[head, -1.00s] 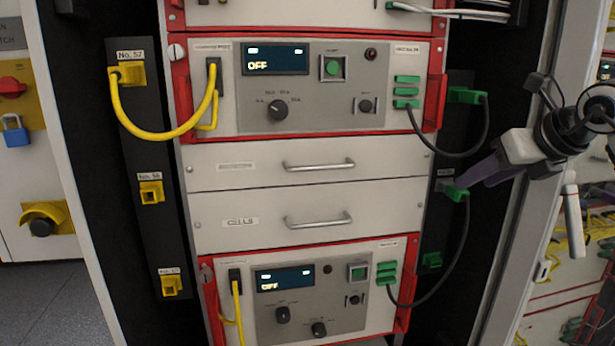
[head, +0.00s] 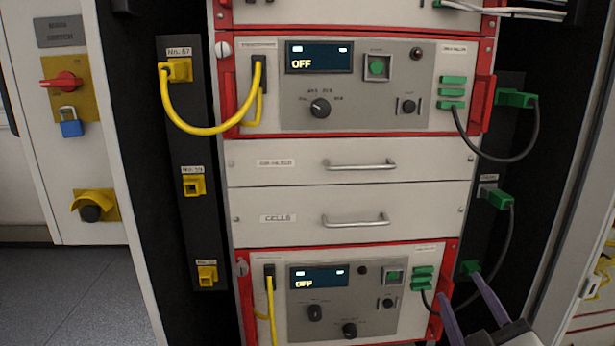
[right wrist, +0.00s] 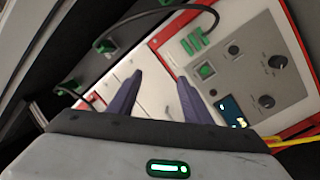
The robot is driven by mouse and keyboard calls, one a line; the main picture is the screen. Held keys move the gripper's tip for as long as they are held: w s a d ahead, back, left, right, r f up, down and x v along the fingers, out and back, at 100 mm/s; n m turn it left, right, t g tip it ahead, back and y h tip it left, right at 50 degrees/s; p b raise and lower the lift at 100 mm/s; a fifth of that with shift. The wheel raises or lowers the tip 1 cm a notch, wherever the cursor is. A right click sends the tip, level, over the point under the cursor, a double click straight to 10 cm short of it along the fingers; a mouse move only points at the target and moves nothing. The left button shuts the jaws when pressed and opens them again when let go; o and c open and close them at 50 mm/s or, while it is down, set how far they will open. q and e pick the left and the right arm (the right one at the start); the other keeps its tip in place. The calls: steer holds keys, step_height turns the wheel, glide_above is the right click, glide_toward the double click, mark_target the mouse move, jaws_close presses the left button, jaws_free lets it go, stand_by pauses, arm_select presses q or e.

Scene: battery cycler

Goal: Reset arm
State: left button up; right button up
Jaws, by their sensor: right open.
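My right gripper (head: 458,286) is at the lower right of the rack in the head view. Its two purple fingers are apart with nothing between them; they also show in the right wrist view (right wrist: 158,80). The fingertips appear near the lower unit's green connectors (head: 422,278) and the lowest green socket (head: 469,267); I cannot tell the depth gap. A green plug (head: 499,199) sits at the middle socket of the right strip, and its black cable runs down toward the lower unit. My left gripper is not in view.
The upper cycler unit (head: 350,88) and lower unit (head: 345,300) both read OFF. Two closed drawers with handles (head: 360,164) lie between them. A yellow cable (head: 190,125) loops at the left. A blue padlock (head: 70,123) hangs by a red switch (head: 62,84).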

steer(key=s+f+m+g, duration=0.2)
steer(key=s+f+g, duration=0.2)
steer(key=s+f, duration=0.3)
steer(key=s+f+m+g, duration=0.2)
steer(key=s+f+g, duration=0.15)
steer(key=f, duration=0.55)
steer(key=s+a+f+m+g+y, duration=0.1)
steer(key=s+a+f+g, duration=0.2)
steer(key=s, duration=0.6)
steer(key=s+a+f+g+y, duration=0.1)
steer(key=s+f+g, duration=0.3)
steer(key=s+f, duration=0.3)
steer(key=w+a+f+t+y, duration=0.2)
steer(key=a+f+t, duration=0.3)
steer(key=f, duration=0.6)
steer(key=shift+w+y, duration=0.15)
steer(key=shift+y, duration=0.15)
steer(key=shift+a, duration=0.1)
